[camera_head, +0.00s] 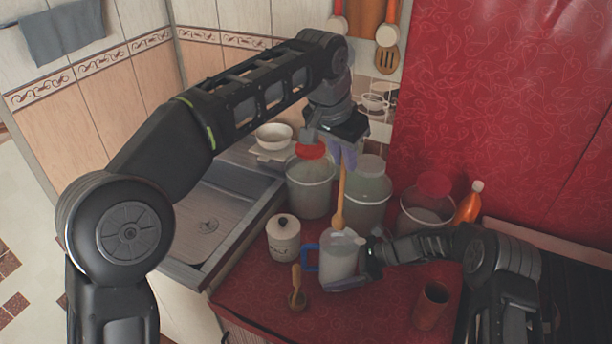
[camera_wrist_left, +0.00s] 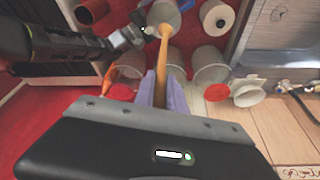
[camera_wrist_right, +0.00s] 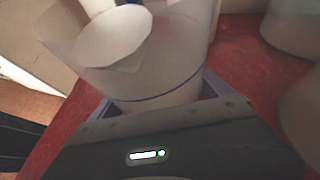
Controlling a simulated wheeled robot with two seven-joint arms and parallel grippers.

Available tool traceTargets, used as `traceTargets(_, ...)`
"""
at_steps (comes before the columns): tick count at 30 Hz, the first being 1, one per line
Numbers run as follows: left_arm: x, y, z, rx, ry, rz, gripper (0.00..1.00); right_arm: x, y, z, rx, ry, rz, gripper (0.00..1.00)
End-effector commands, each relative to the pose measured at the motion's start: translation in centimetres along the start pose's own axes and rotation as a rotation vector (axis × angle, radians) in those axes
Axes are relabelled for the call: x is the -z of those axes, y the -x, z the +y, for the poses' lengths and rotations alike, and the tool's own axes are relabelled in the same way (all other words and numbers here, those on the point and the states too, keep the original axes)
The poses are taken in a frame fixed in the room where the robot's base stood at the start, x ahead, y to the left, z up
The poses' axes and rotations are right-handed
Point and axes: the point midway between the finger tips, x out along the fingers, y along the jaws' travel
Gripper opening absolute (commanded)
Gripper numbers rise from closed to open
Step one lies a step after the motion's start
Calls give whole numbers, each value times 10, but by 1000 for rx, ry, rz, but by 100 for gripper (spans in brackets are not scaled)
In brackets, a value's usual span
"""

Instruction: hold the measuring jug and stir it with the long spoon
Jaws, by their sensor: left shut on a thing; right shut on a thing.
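The measuring jug (camera_head: 340,262), pale and translucent with a blue handle on its left, stands upright on the red counter. My right gripper (camera_head: 348,284) is shut on it low down; the jug fills the right wrist view (camera_wrist_right: 150,75) between the fingers. My left gripper (camera_head: 344,154) is shut on the upper handle of the long wooden spoon (camera_head: 341,192). The spoon hangs nearly upright, its wider lower end at the jug's mouth. The left wrist view shows the spoon (camera_wrist_left: 162,62) running from the purple fingers to the jug (camera_wrist_left: 168,14). How deep it reaches is unclear.
A white lidded canister (camera_head: 284,242) and a small wooden spoon (camera_head: 297,291) are left of the jug. Large pale containers (camera_head: 312,190) stand behind. An orange bottle (camera_head: 469,203) and a brown cup (camera_head: 432,306) are at right. A sink (camera_head: 215,222) lies left.

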Motion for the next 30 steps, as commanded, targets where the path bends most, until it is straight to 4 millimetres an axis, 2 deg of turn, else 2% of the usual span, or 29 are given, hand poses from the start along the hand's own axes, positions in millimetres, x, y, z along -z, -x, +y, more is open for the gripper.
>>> traceTargets(4,6,5,7,-16,-30,-1,0,1,0,1,-2,-1,0,68)
traceTargets(17,5,4,6,-15,-29,-1,0,1,0,1,-2,-1,0,68)
traceTargets(23,2,-4,6,-14,-28,-1,0,1,0,1,-2,-1,1,68)
traceTargets(30,-6,-24,6,-14,-27,-1,0,1,0,1,-2,-1,1,68)
